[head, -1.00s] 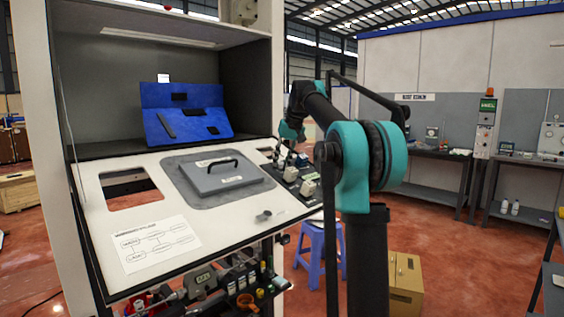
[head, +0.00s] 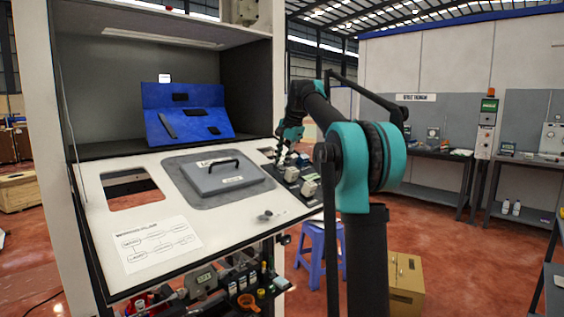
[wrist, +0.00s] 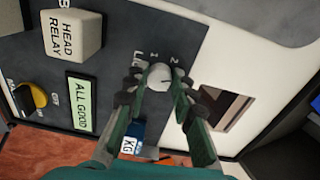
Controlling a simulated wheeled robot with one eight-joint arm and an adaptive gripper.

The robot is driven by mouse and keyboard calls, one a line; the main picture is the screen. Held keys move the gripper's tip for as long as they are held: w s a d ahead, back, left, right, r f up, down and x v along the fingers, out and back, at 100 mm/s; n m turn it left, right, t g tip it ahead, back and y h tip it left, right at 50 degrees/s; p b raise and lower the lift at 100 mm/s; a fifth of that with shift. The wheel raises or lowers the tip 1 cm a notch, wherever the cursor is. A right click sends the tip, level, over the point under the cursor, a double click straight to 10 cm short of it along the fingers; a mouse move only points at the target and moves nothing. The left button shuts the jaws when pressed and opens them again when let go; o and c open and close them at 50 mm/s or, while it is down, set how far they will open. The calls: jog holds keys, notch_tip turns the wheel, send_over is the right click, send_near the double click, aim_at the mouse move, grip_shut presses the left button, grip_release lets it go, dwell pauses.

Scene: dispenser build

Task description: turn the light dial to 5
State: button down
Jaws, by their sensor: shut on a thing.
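A pale round dial (wrist: 158,76) sits on the dark grey panel (wrist: 178,22) in the wrist view, with small white marks beside it that are too small to read surely. My gripper (wrist: 157,92) has its two teal fingers with black tips closed on opposite sides of this dial. In the head view my gripper (head: 281,152) reaches down to the far right end of the sloped console (head: 215,221). The dial is hidden there, and its pointer and set number cannot be told.
A white block labelled HEAD RELAY (wrist: 72,32), a green ALL GOOD label (wrist: 79,103) and a yellow-and-black knob (wrist: 31,98) share the panel. A grey lid with a handle (head: 222,177) lies on the console, left of my gripper.

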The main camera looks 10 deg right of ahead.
jog(key=m, duration=0.6)
jog(key=shift+w, duration=0.15)
jog(key=m, duration=0.6)
jog(key=shift+w+r+m, duration=0.1)
jog(key=shift+m, duration=0.3)
jog(key=m, duration=1.1)
jog(key=shift+w+d, duration=0.1)
jog(key=shift+d, duration=0.05)
jog(key=shift+m, duration=0.4)
jog(key=c, duration=1.3)
grip_release()
jog(key=shift+o, duration=0.2)
jog(key=v, duration=1.2)
